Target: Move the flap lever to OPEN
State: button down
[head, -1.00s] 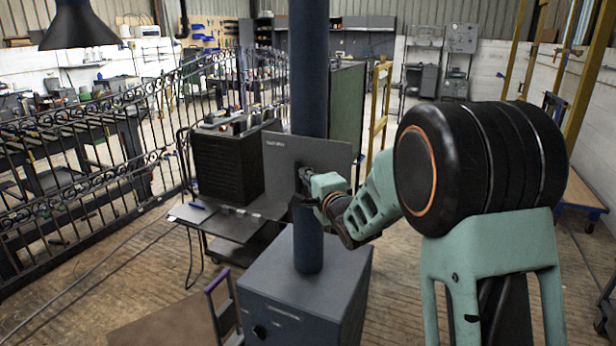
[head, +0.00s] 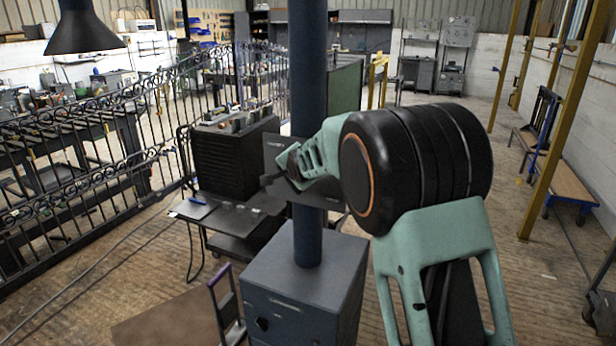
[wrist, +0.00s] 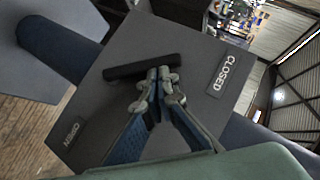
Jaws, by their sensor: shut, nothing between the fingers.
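A grey plate (wrist: 180,35) fills much of the wrist view. It bears a CLOSED label (wrist: 231,76) at upper right and an OPEN label (wrist: 72,132) at lower left. The flap lever (wrist: 135,68), a dark bar, lies across the plate between the labels. My gripper (wrist: 158,80) is shut and empty, its fingertips overlapping the bar's right half in the picture; I cannot tell whether they touch it. In the head view the plate (head: 274,148) is on the blue post, largely hidden by my arm, and my gripper (head: 268,180) is in front of it.
The blue post (head: 308,90) rises from a dark cabinet (head: 310,280). A table (head: 240,212) with a dark ribbed box (head: 222,160) stands behind to the left. An ornate iron fence (head: 70,150) runs along the left.

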aim_at(280, 182)
jog(key=a+f+n+g+h+p, duration=0.1)
jog(key=w+a+f+n+g+h+p, duration=0.1)
jog(key=h, duration=0.1)
jog(key=a+n+h+p, duration=0.1)
jog(key=a+h, duration=0.1)
jog(key=shift+w+f+g, duration=0.3)
jog(key=shift+f+g, duration=0.1)
jog(key=shift+a+f, duration=0.2)
jog(key=shift+f, duration=0.1)
jog(key=shift+a+f, duration=0.1)
dwell(0.4)
